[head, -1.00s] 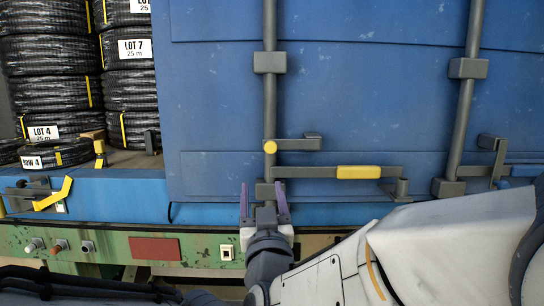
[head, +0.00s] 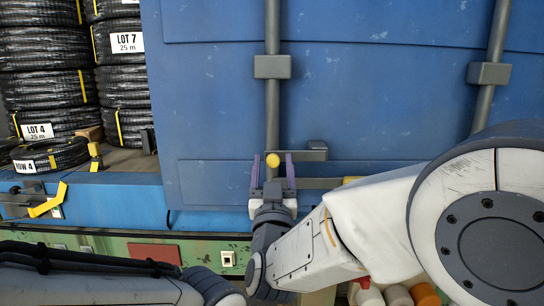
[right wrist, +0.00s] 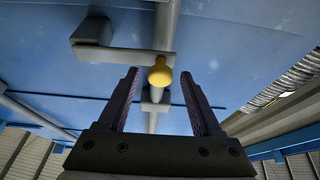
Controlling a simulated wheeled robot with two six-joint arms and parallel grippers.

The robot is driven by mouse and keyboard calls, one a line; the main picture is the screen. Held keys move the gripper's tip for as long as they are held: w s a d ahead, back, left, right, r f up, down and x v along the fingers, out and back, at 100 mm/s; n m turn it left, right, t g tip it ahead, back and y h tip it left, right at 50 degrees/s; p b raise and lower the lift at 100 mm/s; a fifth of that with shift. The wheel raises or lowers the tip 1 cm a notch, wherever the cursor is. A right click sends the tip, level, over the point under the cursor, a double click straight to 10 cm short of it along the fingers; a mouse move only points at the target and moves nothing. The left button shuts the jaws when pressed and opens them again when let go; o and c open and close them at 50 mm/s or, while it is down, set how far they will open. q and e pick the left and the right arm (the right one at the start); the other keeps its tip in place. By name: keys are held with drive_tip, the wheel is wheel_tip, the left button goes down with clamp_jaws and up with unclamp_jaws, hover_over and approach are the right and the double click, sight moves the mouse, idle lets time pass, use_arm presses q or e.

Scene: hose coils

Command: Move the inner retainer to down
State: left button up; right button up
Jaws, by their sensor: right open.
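The retainer is a small grey catch (head: 306,152) with a round yellow knob (head: 272,160) on the left door rod. Its arm lies level, running right from the knob to a raised block. In the right wrist view the catch (right wrist: 125,55) runs left from the yellow knob (right wrist: 160,75). My right gripper (head: 272,163) is open, with its purple fingers on either side of the knob in the picture. In the right wrist view the gripper (right wrist: 160,78) shows gaps on both sides of the knob. I cannot tell contact. My left gripper is out of view.
The blue door (head: 220,90) carries a second grey rod (head: 490,72) at right. Below the retainer, a grey handle bar is partly hidden by my right arm. Stacked black hose coils (head: 40,95) stand at left, beside a yellow lever (head: 48,203) on the blue sill.

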clamp_jaws()
idle(1.4)
